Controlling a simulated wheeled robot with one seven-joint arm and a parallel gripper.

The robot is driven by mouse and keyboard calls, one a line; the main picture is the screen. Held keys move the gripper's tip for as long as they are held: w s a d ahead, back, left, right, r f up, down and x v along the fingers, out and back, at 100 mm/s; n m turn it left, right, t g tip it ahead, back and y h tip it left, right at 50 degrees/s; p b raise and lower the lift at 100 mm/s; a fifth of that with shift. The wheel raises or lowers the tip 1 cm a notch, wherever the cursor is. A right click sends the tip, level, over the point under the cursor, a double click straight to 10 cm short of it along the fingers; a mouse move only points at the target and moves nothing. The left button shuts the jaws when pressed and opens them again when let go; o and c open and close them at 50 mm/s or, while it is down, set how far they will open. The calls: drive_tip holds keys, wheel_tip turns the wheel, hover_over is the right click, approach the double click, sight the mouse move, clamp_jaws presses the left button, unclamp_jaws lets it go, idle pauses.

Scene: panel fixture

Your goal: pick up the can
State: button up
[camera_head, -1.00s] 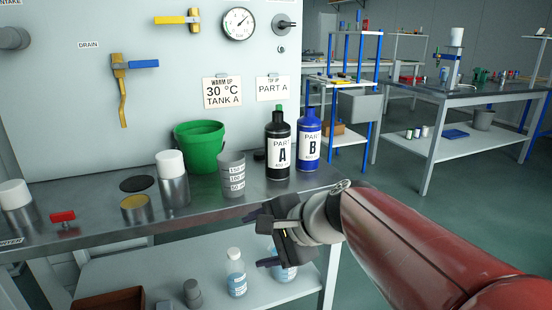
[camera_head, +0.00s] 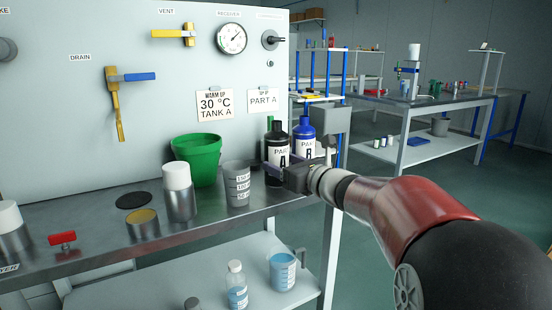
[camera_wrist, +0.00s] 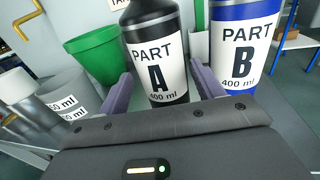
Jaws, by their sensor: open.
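A short open tin can (camera_head: 143,224) with a yellow top stands on the metal bench, left of a taller metal canister (camera_head: 179,193) with a white lid. My gripper (camera_head: 286,172) is at the bench's right end, well to the right of both. In the wrist view my gripper (camera_wrist: 161,78) is open, its purple fingers on either side of the black PART A bottle (camera_wrist: 158,45). I cannot tell whether they touch it. In the head view my gripper hides the bottle's lower part (camera_head: 278,146).
The blue PART B bottle (camera_head: 304,137) stands close right of the black one. A grey measuring cup (camera_head: 236,185) and green bucket (camera_head: 197,157) stand to the left. A black disc (camera_head: 133,201) and red-handled valve (camera_head: 63,238) are farther left. The lower shelf (camera_head: 205,270) holds bottles and a beaker.

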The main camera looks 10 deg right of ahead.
sight(272, 156)
drive_tip(key=p+x, duration=0.1)
drive_tip(key=x, duration=0.4)
drive_tip(key=shift+w+r, duration=0.1)
drive_tip(key=shift+w, duration=0.15)
drive_tip(key=shift+c, duration=0.3)
drive_tip(key=c, duration=1)
drive_tip(key=shift+r, duration=0.1)
drive_tip(key=shift+r, duration=0.1)
